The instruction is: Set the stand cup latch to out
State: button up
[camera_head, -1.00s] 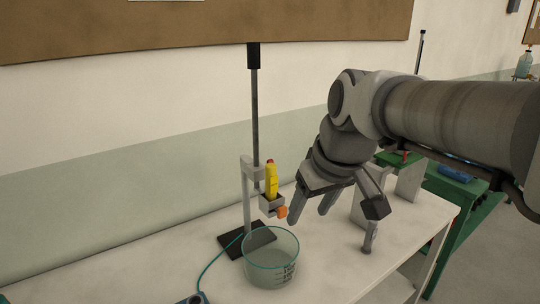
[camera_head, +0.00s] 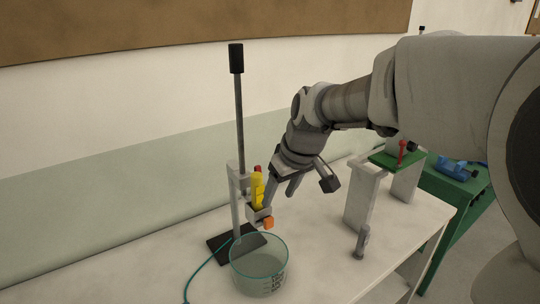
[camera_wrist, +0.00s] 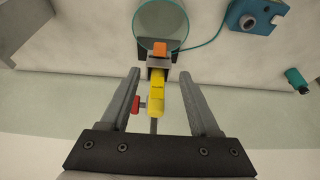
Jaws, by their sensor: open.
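The stand (camera_head: 240,130) is a tall rod on a dark base, with a small grey cup (camera_head: 254,216) on its side. An orange tab (camera_head: 268,222), seemingly the cup's latch, sticks out in front; it also shows in the wrist view (camera_wrist: 160,47). I cannot tell its setting. A yellow piece with a red knob (camera_head: 257,188) stands in the cup. My gripper (camera_wrist: 159,73) is open, its fingers on either side of the yellow piece (camera_wrist: 157,98) in the wrist view, without visible contact. In the head view the near finger partly hides the cup's right side.
A clear glass beaker (camera_head: 259,268) stands just in front of the stand base. A teal cable runs beside it to a blue device (camera_wrist: 256,14). A grey bracket (camera_head: 362,195) and a small grey upright (camera_head: 361,242) stand to the right. The white bench's front is mostly clear.

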aim_at(269, 218)
jog(key=x, duration=1)
grip_shut()
dwell(1.2)
